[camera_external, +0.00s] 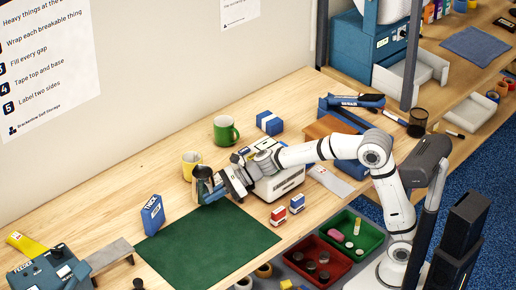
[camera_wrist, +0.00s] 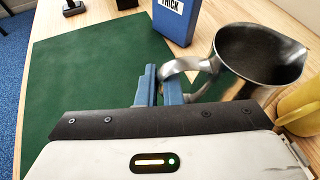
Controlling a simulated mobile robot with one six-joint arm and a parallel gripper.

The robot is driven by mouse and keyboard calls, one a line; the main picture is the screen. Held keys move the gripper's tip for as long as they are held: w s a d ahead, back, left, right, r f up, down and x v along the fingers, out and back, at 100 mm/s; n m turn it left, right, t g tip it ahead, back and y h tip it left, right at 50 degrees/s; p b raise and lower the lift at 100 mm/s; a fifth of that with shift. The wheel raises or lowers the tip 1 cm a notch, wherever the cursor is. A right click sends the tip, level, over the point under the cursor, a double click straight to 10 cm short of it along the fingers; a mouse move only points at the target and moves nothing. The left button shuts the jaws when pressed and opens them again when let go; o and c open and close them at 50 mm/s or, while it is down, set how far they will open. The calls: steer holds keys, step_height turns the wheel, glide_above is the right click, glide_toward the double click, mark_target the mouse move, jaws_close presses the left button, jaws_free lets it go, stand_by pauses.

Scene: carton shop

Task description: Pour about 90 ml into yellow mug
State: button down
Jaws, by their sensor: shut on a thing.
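My gripper (camera_wrist: 160,88) is shut on the handle of a steel jug (camera_wrist: 225,75), its blue fingers either side of the handle. The jug's dark mouth faces the wrist camera; I cannot make out any liquid inside. In the external view the jug (camera_external: 202,175) is at the end of my gripper (camera_external: 212,192), near the back edge of the green mat. It looks about upright. The yellow mug (camera_external: 190,164) stands just behind the jug, partly hidden by it. Its side shows at the right edge of the wrist view (camera_wrist: 299,108); its inside is hidden.
A green mug (camera_external: 225,131) and a blue box (camera_external: 269,123) stand farther back. A blue "THICK" box (camera_external: 153,215) stands beside the green mat (camera_external: 205,245), which is mostly clear. A white machine (camera_external: 279,180) is under my forearm.

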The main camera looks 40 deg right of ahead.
mark_target(208, 182)
steer(key=shift+w+d+f+m+t+b, duration=0.2)
steer(key=shift+w+d+m+t+b, duration=0.25)
steer(key=shift+w+b, duration=0.25)
steer(key=shift+a, duration=0.1)
steer(key=p, duration=0.2)
steer(key=w+r+m+g+p, duration=0.1)
steer(key=p, duration=0.2)
steer(key=shift+d+r, duration=0.1)
steer(key=shift+d, duration=0.15)
steer(key=r+p, duration=0.1)
steer(key=p, duration=0.1)
steer(key=w+m+p, duration=0.1)
steer(key=p, duration=0.1)
steer(key=shift+w+d+r+m+g+p, duration=0.2)
steer(key=shift+d+r+m+g+p, duration=0.05)
steer(key=shift+r+g+p, duration=0.15)
steer(key=w+d+r+m+g+y+p, duration=0.2)
steer(key=w+r+m+p, duration=0.3)
steer(key=p, duration=1.1)
steer(key=shift+w+d+r+g+y+p, duration=0.2)
steer(key=shift+w+r+g+y+p, duration=0.25)
steer(key=shift+r, duration=0.75)
steer(key=shift+w+d+f+m+p, duration=0.1)
steer(key=shift+w+d+m+p, duration=0.1)
steer(key=shift+w+m+p, duration=0.35)
steer(key=shift+w+d+r+m+g+y+p, duration=0.25)
steer(key=shift+w+r+m+g+p, duration=0.25)
steer(key=shift+p, duration=1.4)
